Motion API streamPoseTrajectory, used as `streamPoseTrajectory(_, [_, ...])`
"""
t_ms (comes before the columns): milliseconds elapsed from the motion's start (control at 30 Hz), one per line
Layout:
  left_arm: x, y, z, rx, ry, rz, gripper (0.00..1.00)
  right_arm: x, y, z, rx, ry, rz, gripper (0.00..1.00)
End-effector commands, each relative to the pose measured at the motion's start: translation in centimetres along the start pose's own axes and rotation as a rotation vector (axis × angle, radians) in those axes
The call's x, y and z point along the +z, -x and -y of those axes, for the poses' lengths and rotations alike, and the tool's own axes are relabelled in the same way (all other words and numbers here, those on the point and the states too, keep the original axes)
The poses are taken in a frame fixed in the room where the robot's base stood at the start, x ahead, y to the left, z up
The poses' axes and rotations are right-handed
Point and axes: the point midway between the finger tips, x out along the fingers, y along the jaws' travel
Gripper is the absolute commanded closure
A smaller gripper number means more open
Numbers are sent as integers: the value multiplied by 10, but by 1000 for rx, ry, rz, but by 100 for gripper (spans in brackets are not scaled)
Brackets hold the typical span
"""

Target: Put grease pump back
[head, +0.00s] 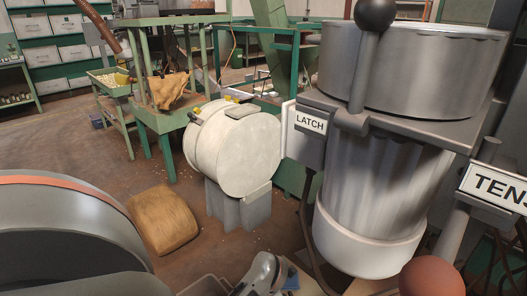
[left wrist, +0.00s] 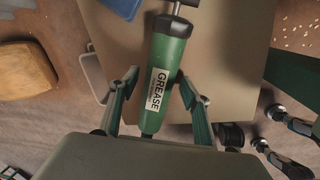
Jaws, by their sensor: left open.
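The grease pump (left wrist: 166,62) is a green cylinder with a white GREASE label, a dark cap and a grey T-shaped end. It shows in the left wrist view, over a flat grey-brown top (left wrist: 225,50). My left gripper (left wrist: 157,80) is open, with one finger on each side of the pump's body. Both fingers look apart from it. I cannot tell whether the pump rests on the top. In the head view, a grey jointed part at the bottom edge looks like mine, and the pump cannot be made out.
A brown sack (head: 163,218) lies on the floor and also shows in the left wrist view (left wrist: 25,70). A blue item (left wrist: 122,7) lies near the top's far edge. A large metal hopper (head: 385,190) with a LATCH sign (head: 310,122) stands right. A cream drum (head: 235,150) stands behind.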

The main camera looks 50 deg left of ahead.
Motion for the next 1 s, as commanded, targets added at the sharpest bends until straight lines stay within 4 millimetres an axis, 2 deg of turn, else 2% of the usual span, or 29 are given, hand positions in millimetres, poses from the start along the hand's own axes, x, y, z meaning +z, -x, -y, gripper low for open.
streamPoseTrajectory(133, [1,5,-1,1,0,3,53,0,0,-1,2,3,1,60])
streamPoseTrajectory(233, [3,19,-2,2,0,8,53,-7,1,-5,9,13,-6,60])
streamPoseTrajectory(333, [5,40,-3,5,2,14,53,-12,3,-12,22,32,-6,60])
streamPoseTrajectory(467, [6,69,-4,5,2,16,53,-6,7,-23,41,53,17,60])
streamPoseTrajectory(700, [4,109,-3,4,1,11,53,6,13,-24,45,59,45,60])
streamPoseTrajectory(833, [3,119,-2,3,0,7,53,11,15,-24,46,53,55,60])
streamPoseTrajectory(1000, [0,121,0,0,0,1,53,20,15,-24,47,52,70,60])
